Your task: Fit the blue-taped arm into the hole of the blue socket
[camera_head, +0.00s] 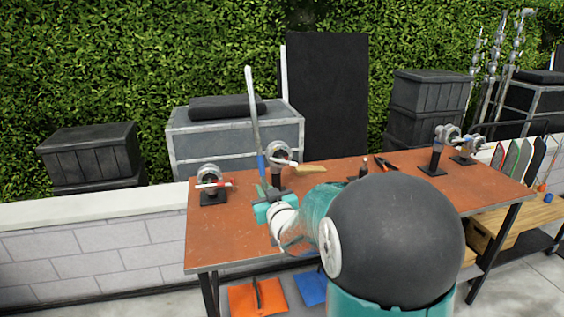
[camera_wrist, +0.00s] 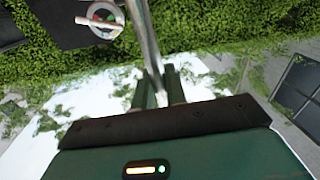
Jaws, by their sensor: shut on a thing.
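My gripper (camera_head: 266,192) is shut on a long metal arm (camera_head: 254,110), which stands nearly upright above the table. A blue tape band (camera_head: 261,162) shows low on the arm, just above my fingers. In the wrist view the arm (camera_wrist: 146,35) runs up from between my two fingers (camera_wrist: 160,88). A round socket on a black stand (camera_head: 278,152) is just right of the arm and behind it. Another socket on a stand (camera_head: 210,180) is to the left. Both show red parts; I cannot tell which socket is the blue one.
The brown table (camera_head: 345,200) also carries more stands with round heads (camera_head: 438,150) at the right and small dark tools (camera_head: 380,163). Grey and black cases (camera_head: 235,135) stand behind a low wall. The table's front middle is partly hidden by my own arm.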

